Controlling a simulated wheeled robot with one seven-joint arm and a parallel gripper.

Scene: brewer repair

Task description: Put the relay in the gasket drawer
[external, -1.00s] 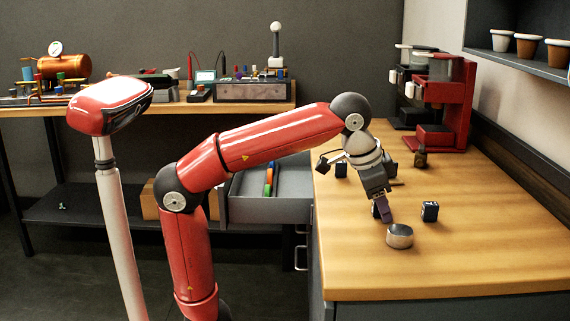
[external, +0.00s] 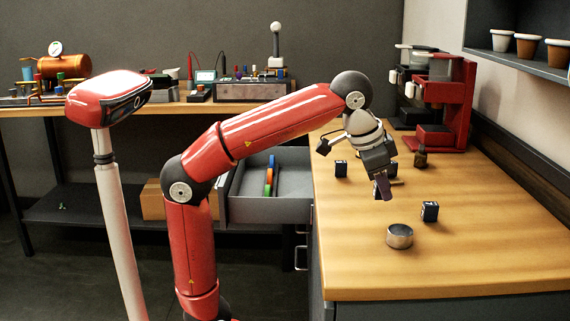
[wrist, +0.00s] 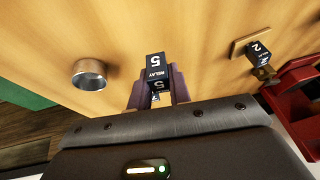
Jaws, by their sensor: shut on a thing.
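My gripper (external: 384,194) is above the wooden counter, pointing down, and shut on a relay. In the wrist view the relay (wrist: 156,62), a dark block marked 5, sits between the two purple fingertips (wrist: 158,84); in the external view the fingers hide it. My gripper is to the right of the drawer and higher.
A round metal cup (external: 399,236) and a dark block (external: 429,211) stand on the counter near my gripper. Another dark block (external: 341,169) stands near the left edge. A relay marked 2 (wrist: 258,50) is on a small wooden plate. A red brewer (external: 443,105) stands behind.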

